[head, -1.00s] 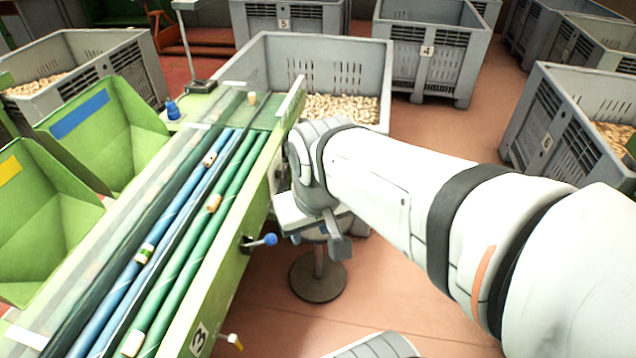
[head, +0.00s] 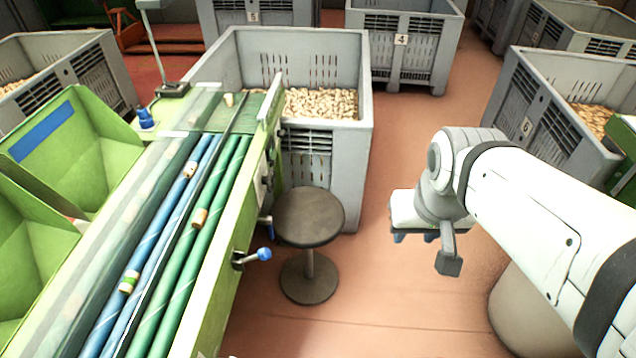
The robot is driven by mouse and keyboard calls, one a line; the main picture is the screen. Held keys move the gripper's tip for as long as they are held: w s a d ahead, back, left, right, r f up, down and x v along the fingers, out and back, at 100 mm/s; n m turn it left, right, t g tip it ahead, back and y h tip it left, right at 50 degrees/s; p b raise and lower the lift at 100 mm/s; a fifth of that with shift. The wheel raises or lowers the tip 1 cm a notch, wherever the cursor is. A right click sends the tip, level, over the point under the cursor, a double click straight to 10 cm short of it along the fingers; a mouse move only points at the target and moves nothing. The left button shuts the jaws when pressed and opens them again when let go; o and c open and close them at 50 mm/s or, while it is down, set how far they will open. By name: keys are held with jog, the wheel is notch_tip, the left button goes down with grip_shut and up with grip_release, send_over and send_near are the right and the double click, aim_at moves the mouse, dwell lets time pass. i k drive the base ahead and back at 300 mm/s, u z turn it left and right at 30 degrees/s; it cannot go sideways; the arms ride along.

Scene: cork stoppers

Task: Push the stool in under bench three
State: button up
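The stool (head: 309,217) has a dark round seat on a thin post and a round foot. It stands upright on the floor at the right side of the green bench (head: 212,297). Its seat is close to the bench's side; I cannot tell whether they touch. The earlier view shows a 3 on this bench; that label is out of view now. My gripper (head: 415,238) hangs over open floor to the right of the stool, clear of it. It points down, with two small fingertips apart and nothing seen between them.
A grey crate of corks (head: 345,150) stands just behind the stool. A blue-knobbed lever (head: 262,254) sticks out from the bench near the stool. Crate 4 (head: 402,45) is at the back and crate 6 (head: 520,125) at the right. The floor between is clear.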

aim_at(308, 217)
jog(key=z, duration=0.15)
jog(key=k, duration=1)
jog(key=u, duration=0.45)
jog(key=i, duration=1)
jog(key=k, duration=0.9)
jog(key=z, duration=0.4)
